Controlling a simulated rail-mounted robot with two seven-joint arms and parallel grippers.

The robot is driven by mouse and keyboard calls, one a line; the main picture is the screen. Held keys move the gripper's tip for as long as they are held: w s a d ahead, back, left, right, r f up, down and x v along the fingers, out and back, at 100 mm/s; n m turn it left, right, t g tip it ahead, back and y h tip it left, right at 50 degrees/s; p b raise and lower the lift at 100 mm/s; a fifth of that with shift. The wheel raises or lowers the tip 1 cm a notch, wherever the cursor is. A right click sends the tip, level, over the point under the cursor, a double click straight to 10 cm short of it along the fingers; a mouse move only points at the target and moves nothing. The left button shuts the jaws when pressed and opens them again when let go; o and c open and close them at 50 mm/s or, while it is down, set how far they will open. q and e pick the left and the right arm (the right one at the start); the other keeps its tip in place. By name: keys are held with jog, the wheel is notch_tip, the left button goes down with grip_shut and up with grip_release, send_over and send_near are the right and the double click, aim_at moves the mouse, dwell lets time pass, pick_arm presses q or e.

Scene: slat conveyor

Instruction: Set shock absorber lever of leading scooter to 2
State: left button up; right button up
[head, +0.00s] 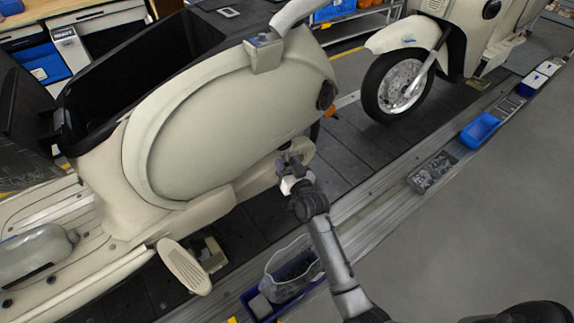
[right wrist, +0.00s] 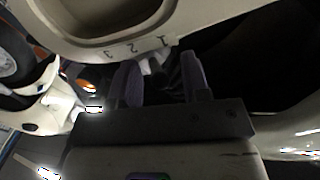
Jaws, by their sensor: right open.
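The cream leading scooter (head: 230,120) fills the left and middle of the head view, its rear end to the right. My right gripper (head: 293,172) is at the lower rear of its body. In the right wrist view, a cream panel (right wrist: 190,22) carries the marks 3, 2 and 1 from left to right. A small pale lever (right wrist: 150,65) shows just below the marks, near 1 and 2; its exact setting is hard to tell. My right gripper's fingers (right wrist: 160,84) are open, one on each side of the lever; contact is unclear. My left gripper is not in view.
A second cream scooter (head: 400,85) stands behind on the slat conveyor (head: 350,150). A blue bin with a clear bag (head: 290,270), a grey parts tray (head: 432,172) and a blue tray (head: 479,130) line the conveyor edge.

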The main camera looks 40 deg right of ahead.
jog(key=c, duration=0.8)
